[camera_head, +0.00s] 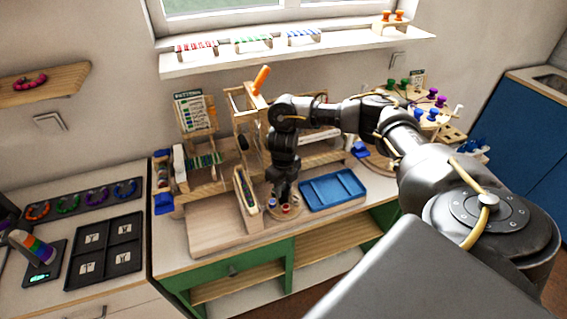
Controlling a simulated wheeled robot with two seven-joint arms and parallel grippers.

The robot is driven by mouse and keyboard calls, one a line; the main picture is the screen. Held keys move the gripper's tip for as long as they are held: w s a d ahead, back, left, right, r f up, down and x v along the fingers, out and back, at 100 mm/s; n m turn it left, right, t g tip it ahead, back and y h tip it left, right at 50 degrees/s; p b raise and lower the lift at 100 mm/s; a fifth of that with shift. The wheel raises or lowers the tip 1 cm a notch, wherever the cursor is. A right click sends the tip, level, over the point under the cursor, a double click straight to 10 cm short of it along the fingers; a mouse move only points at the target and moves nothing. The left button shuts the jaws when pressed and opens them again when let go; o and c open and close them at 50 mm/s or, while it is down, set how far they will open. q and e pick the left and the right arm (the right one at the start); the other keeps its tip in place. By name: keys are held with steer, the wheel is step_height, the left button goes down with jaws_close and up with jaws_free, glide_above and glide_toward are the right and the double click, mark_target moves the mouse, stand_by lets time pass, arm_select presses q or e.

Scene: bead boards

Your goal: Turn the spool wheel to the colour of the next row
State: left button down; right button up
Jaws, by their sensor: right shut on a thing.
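The spool wheel (292,210) looks like a small round wooden disc with red, white and dark blue spots on it. It sits on the bench between the wooden tray and the blue tray. My right gripper (283,195) points down onto it and is shut on its middle part. The fingertips are small and partly hidden, so the exact grip does not show. A pattern card (188,108) with coloured rows stands upright at the back left of the bench. A bead loom (205,160) with green and red beadwork stands below it. My left gripper is not in view.
A blue tray (327,201) lies right of the wheel, and a narrow wooden bead box (245,188) stands to its left. A wooden frame with an orange handle (261,78) rises behind. Coloured spools (430,93) stand on a rack at the right. A pale wooden tray (205,240) has bare room.

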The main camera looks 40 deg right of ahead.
steer(key=o, duration=1)
steer(key=shift+r, duration=0.1)
step_height(320, 180, up, 11)
steer(key=shift+f+p, duration=0.2)
steer(key=shift+p, duration=0.2)
